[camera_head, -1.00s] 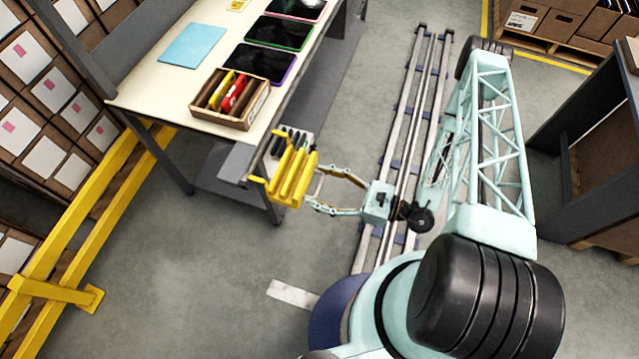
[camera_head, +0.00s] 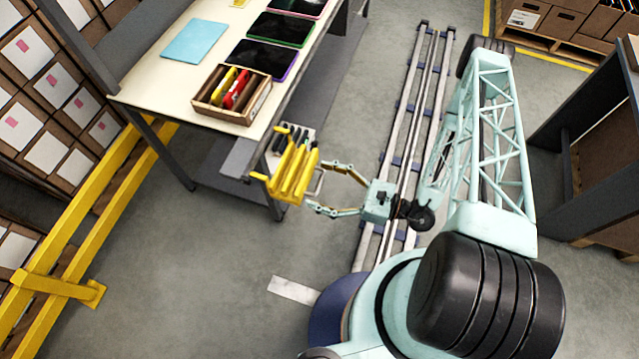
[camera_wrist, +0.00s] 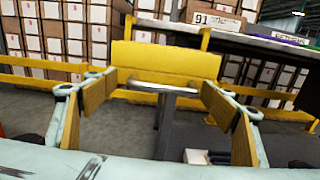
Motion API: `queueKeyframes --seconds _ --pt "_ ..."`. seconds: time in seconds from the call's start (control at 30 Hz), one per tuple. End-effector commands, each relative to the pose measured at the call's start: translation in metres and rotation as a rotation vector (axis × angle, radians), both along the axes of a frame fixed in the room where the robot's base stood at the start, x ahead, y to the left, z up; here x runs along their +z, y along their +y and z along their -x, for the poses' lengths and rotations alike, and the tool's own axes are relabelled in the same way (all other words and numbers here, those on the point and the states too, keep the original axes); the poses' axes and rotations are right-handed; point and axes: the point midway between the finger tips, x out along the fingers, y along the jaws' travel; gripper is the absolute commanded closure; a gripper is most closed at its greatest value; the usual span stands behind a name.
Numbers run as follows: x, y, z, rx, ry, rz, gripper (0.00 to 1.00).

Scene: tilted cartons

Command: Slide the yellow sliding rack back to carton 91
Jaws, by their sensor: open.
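The yellow sliding rack (camera_head: 290,172) juts out from the near end of the workbench, with dark-handled items behind it. In the wrist view its flat yellow panel (camera_wrist: 165,62) faces me, with a grey handle (camera_wrist: 160,90) in front. My gripper (camera_head: 316,184) is open, its fingers on either side of the handle and apart from it. In the wrist view the fingers (camera_wrist: 160,105) stand wide, with clear gaps to the handle. Carton 91 (camera_wrist: 217,21) shows its label beyond the rack; in the head view, a brown carton (camera_head: 250,112) with yellow and red items stands on the bench, its label unreadable.
The pale workbench (camera_head: 150,88) holds a blue sheet (camera_head: 194,40) and several dark tablets (camera_head: 262,60). A yellow guard rail (camera_head: 75,235) and stacked cartons stand left. Floor is free in front of the rack. A dark shelf (camera_head: 590,150) stands right.

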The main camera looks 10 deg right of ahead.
Motion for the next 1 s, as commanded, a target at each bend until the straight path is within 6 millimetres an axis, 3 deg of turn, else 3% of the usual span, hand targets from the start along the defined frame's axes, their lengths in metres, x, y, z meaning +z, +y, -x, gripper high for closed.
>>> queueKeyframes --seconds 0.47,1.0 --pt "0.000 -0.010 0.004 -0.003 -0.001 0.000 0.23" --pt "0.000 -0.036 0.021 -0.003 -0.001 -0.001 0.23"
